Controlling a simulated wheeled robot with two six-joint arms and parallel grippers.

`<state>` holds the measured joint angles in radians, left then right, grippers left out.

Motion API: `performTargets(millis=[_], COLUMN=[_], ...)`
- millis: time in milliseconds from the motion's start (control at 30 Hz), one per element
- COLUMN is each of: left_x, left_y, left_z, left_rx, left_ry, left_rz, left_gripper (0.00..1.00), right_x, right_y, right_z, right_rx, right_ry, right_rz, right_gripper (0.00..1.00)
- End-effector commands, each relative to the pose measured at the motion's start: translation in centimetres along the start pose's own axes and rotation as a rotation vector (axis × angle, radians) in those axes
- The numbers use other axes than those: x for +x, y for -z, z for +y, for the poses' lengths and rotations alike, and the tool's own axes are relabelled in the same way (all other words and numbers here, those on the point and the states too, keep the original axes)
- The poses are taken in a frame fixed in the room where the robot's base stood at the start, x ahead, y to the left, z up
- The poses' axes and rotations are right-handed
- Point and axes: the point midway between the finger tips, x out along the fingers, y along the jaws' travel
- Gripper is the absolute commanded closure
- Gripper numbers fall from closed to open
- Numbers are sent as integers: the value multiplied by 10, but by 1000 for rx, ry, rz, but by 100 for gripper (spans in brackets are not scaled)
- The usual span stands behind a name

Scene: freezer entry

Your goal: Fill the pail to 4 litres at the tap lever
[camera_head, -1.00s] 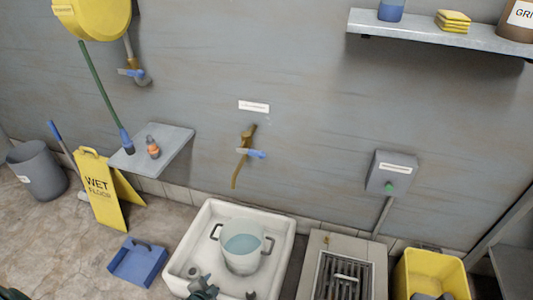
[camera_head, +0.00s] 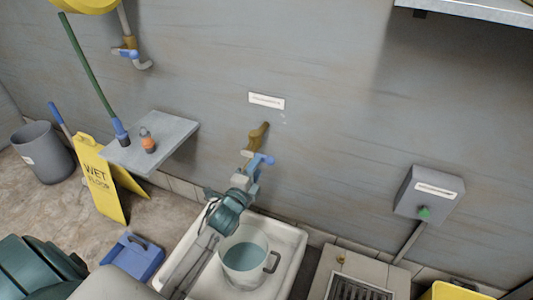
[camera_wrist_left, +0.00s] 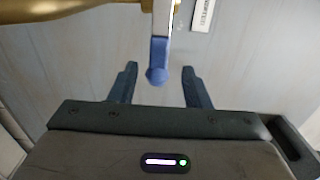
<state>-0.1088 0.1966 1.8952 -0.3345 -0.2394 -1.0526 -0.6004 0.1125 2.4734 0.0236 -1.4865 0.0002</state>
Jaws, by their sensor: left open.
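The brass tap (camera_head: 262,132) sticks out from the grey wall, with a blue lever (camera_head: 262,160) on it. My left gripper (camera_head: 245,175) is at the tap in the head view, and hides its lower spout. In the left wrist view the open left gripper (camera_wrist_left: 160,88) has the blue lever's rounded end (camera_wrist_left: 157,74) between and just beyond its fingertips; no contact shows. The pale pail (camera_head: 247,282) stands upright in the white basin (camera_head: 288,240) below the tap, holding bluish water (camera_head: 243,257). My left arm covers part of its left side. I cannot read its level marks. My right gripper is out of view.
A grey box with a green button (camera_head: 424,211) is on the wall at right.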

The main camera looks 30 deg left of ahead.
Motion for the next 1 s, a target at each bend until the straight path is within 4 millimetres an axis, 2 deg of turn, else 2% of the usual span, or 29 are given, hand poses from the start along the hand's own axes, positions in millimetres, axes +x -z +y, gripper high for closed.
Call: performTargets(millis=[100, 333, 500, 767, 833, 1000], left_x=[26, 61, 72, 74, 74, 73], left_y=[0, 0, 0, 0, 0, 0], left_z=[-2, 0, 1, 1, 1, 1], left_rx=[-4, -4, -4, -3, -3, -3], left_ry=[1, -1, -1, -1, -1, -2], left_rz=[-1, -1, -1, -1, -1, -1], left_gripper=[56, 56, 56, 56, 64, 98], right_x=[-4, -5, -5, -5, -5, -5], right_y=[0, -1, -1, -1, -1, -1], right_z=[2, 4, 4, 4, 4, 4], right_rx=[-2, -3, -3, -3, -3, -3], right_ry=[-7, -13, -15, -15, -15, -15], right_rz=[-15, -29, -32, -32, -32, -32], right_gripper=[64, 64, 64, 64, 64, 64])
